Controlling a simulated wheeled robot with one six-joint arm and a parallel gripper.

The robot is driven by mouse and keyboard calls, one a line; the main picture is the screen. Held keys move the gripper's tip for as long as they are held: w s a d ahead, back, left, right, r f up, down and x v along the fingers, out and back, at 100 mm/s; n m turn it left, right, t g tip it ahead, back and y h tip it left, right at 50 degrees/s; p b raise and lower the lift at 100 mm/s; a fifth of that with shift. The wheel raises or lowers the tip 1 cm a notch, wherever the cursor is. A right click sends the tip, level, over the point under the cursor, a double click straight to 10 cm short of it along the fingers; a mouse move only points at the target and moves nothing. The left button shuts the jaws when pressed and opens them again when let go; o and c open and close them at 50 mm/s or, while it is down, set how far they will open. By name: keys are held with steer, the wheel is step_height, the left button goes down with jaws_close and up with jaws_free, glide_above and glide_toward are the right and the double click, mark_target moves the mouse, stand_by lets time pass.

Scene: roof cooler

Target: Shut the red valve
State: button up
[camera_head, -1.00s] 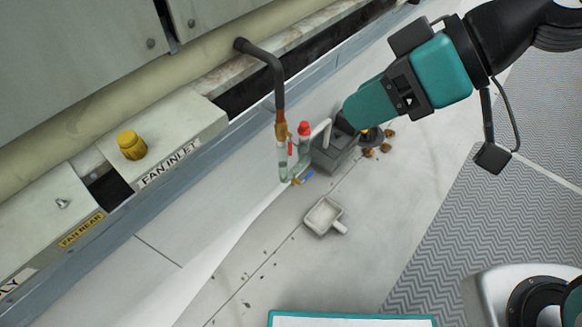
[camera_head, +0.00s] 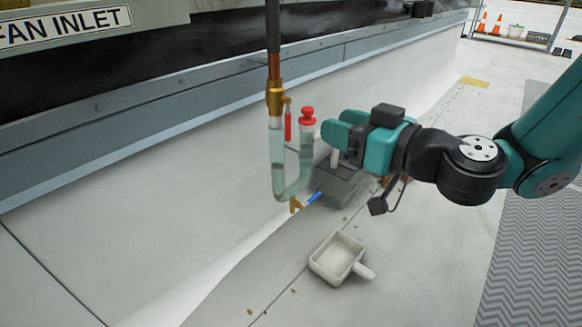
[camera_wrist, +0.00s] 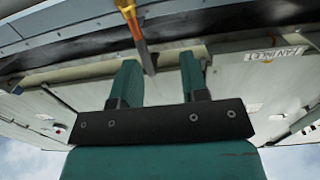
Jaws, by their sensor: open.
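The red valve handle (camera_head: 288,125) is a narrow red lever. It hangs beside the brass fitting (camera_head: 274,100) at the top of a clear U-shaped tube (camera_head: 279,165). A red cap (camera_head: 307,115) tops the tube's other arm. My gripper (camera_head: 332,130) is just right of the red cap, at about the handle's height, with a gap to the handle. In the wrist view my gripper (camera_wrist: 159,62) has its teal fingers apart and nothing between them. The brass fitting (camera_wrist: 125,5) and copper pipe show beyond them; the red handle is not clear there.
A white scoop-like tray (camera_head: 336,258) lies on the roof in front. The cooler wall runs along the left.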

step_height(320, 180, down, 8)
steer(key=w+d+m+t+h+b, duration=0.2)
steer(key=w+d+t+b, duration=0.1)
steer(key=b, duration=0.2)
steer(key=p, duration=0.9)
glide_toward(290, 125)
steer(key=r, duration=0.1)
steer(key=p+x, duration=0.1)
steer(key=x, duration=0.2)
steer(key=p+x, duration=0.1)
steer(key=x, duration=0.2)
steer(key=f+p+x, duration=0.1)
steer(key=x, duration=0.2)
steer(key=shift+w+a, duration=0.25)
steer(key=shift+w, duration=0.1)
steer(key=shift+c, duration=0.5)
jaws_close()
